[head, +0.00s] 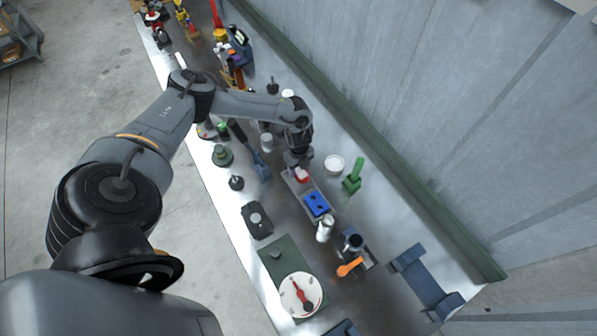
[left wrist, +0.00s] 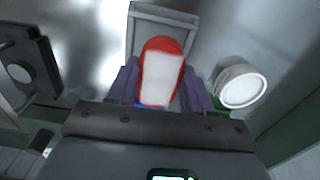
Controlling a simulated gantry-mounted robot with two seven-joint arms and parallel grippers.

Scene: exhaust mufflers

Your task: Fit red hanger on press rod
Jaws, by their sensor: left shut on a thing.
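My left gripper (head: 299,165) is shut on the red hanger (head: 302,176) over the far end of a narrow grey tray (head: 326,216). In the left wrist view the red hanger (left wrist: 161,70), with a pale flat face, sits between the two fingers of the left gripper (left wrist: 160,92). The grey tray (left wrist: 163,14) shows behind it; I cannot tell whether the hanger still touches it. A blue hanger-like piece (head: 317,204) with dark holes lies in the tray's near half. I cannot pick out the press rod with certainty. My right gripper is out of view.
A white round cup (head: 334,163) and a green stand (head: 353,176) are right of the gripper. A black block (head: 257,220), a dial gauge (head: 300,295), a metal cylinder (head: 324,230) and a dark device with an orange handle (head: 350,266) stand nearer. A wall borders the bench's right side.

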